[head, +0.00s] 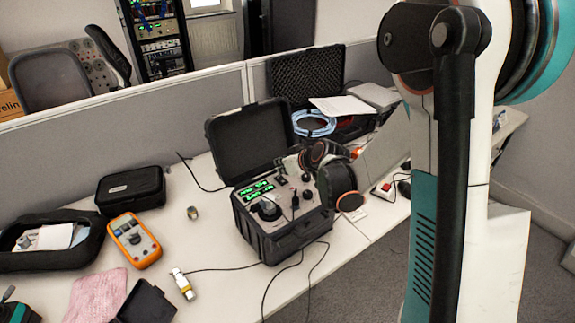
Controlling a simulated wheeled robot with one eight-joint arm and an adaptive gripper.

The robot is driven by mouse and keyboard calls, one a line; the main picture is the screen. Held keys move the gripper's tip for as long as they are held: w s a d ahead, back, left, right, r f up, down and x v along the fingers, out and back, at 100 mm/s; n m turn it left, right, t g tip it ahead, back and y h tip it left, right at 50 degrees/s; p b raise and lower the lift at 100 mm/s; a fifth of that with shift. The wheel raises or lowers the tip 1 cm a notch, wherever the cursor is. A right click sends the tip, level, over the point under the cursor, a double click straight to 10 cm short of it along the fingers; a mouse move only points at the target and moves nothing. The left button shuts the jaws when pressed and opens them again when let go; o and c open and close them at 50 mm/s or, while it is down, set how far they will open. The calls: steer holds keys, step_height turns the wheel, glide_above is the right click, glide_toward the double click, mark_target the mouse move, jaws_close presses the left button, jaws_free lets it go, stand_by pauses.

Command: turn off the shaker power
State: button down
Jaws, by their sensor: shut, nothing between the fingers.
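The shaker (262,238) is a black case with its lid open, standing on the white table in the middle of the head view. Its top panel has lit green displays (257,189), a large dark knob and some small controls. A cable runs up from a small connector on the panel. My gripper (304,172) is at the right rear part of the panel, reaching in from the right. It is shut and empty. Whether it touches the panel I cannot tell. My gripper and wrist hide the panel's right side, and I cannot make out the power switch.
An orange meter (134,240), a black pouch (130,190) and a pink cloth (96,296) lie to the left. An open foam-lined case (305,78) with blue cable stands behind. A power strip with a red switch (386,187) lies at right. Loose cables cross the front.

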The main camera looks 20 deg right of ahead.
mark_target(285, 183)
steer(key=shift+w+f+b, duration=0.1)
steer(key=shift+f+b, duration=0.2)
steer(key=shift+f, duration=0.7)
steer(key=shift+f, duration=0.1)
steer(key=shift+w+a+f+b, duration=0.1)
steer(key=shift+w+f+b, duration=0.05)
steer(key=shift+f+b, duration=0.2)
steer(key=shift+r, duration=0.15)
steer(key=shift+s+d, duration=0.2)
steer(key=shift+s, duration=0.7)
